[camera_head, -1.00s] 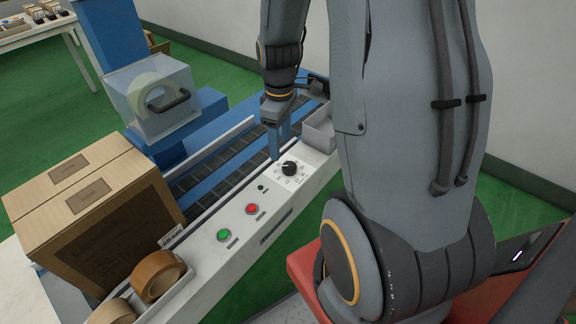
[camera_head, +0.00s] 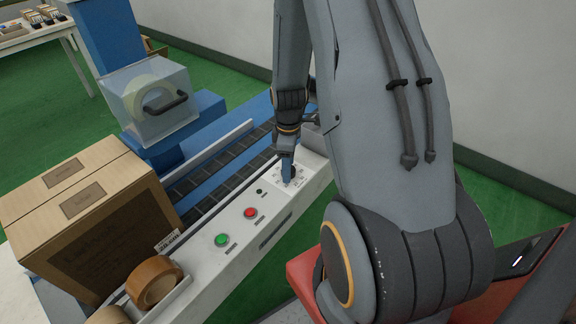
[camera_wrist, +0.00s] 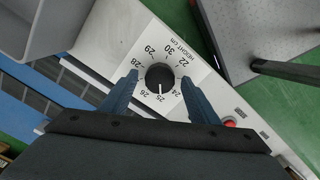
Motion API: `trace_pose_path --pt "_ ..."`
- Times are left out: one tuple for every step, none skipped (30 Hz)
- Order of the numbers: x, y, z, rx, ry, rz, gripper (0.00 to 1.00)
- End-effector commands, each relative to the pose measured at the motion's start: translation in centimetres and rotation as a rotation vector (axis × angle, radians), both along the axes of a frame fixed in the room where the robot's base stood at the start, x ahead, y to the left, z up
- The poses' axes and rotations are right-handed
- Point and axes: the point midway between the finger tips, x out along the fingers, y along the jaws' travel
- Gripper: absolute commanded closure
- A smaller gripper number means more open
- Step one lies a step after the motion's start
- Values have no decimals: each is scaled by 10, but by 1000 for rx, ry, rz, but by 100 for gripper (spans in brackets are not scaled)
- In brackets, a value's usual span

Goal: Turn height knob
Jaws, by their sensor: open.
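The black height knob (camera_wrist: 159,76) sits on a white dial plate marked with numbers and "HEIGHT CM" in the wrist view. Its white pointer line is toward about 25. My gripper (camera_wrist: 160,90) is open, with one blue finger on each side of the knob; I cannot tell whether they touch it. In the head view my gripper (camera_head: 287,176) points down over the dial and mostly hides the knob. The dial is on the white control panel (camera_head: 208,262) of the conveyor machine.
A red button (camera_head: 250,213) and a green button (camera_head: 221,240) are on the panel near the dial. A cardboard box (camera_head: 90,215) stands at the left, with tape rolls (camera_head: 154,282) in front. A grey bin (camera_wrist: 40,25) is beside the dial.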

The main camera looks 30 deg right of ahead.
Motion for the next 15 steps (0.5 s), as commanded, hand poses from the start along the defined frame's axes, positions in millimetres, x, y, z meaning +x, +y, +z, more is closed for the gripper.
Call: trace_pose_path --pt "0 0 -1 0 0 0 45" --pt "0 0 -1 0 0 0 45" --pt "0 0 -1 0 0 0 45" --pt "0 0 -1 0 0 0 45" --pt "0 0 -1 0 0 0 45" --pt "0 0 -1 0 0 0 45" --pt "0 0 -1 0 0 0 45" --pt "0 0 -1 0 0 0 48" --pt "0 0 -1 0 0 0 55" --pt "0 0 -1 0 0 0 60" --pt "0 0 -1 0 0 -1 65" --pt "0 0 -1 0 0 -1 72" --pt "0 0 -1 0 0 -1 77" --pt "0 0 -1 0 0 -1 82" --pt "0 0 -1 0 0 -1 86"
